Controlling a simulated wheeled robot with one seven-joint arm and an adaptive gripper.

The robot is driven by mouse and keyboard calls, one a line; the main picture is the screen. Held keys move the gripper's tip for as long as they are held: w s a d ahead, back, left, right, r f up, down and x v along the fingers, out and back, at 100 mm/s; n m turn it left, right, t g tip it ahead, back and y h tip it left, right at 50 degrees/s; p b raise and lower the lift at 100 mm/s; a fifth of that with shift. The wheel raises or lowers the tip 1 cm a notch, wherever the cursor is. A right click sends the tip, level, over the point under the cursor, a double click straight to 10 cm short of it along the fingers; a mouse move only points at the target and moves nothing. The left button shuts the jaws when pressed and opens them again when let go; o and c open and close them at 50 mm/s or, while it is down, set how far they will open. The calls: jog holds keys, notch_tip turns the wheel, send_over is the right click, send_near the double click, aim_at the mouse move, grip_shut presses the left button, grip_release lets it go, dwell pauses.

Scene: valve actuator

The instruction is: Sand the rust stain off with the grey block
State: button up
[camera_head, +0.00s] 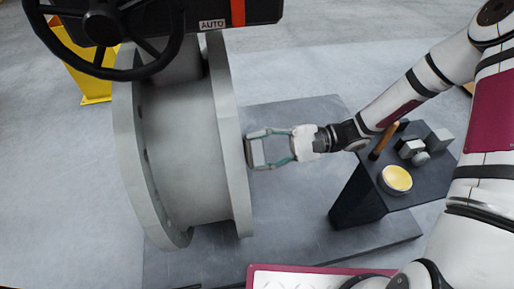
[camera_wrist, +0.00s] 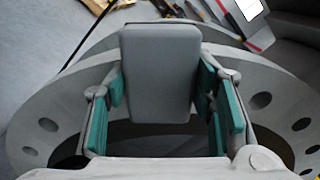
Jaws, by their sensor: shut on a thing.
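My gripper (camera_head: 262,150) is shut on the grey block (camera_head: 256,153) beside the right flange of the large grey valve body (camera_head: 185,150). The block is at or very close to the flange's outer rim; I cannot tell if they touch. In the wrist view the grey block (camera_wrist: 160,70) stands between the teal finger pads of my gripper (camera_wrist: 163,100), with the grey flange (camera_wrist: 45,110) and its bolt holes behind it. I do not see the rust stain in either view; the block, gripper or flange may hide it.
A small dark stand (camera_head: 372,190) at right holds a yellow-topped round tin (camera_head: 396,180), a wooden-handled tool (camera_head: 384,140) and grey blocks (camera_head: 438,142). A black handwheel (camera_head: 105,30) and an AUTO box (camera_head: 215,12) overhang the valve. The dark base plate (camera_head: 290,215) is clear in front.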

jog(key=shift+v, duration=2.75)
jog(key=v, duration=0.3)
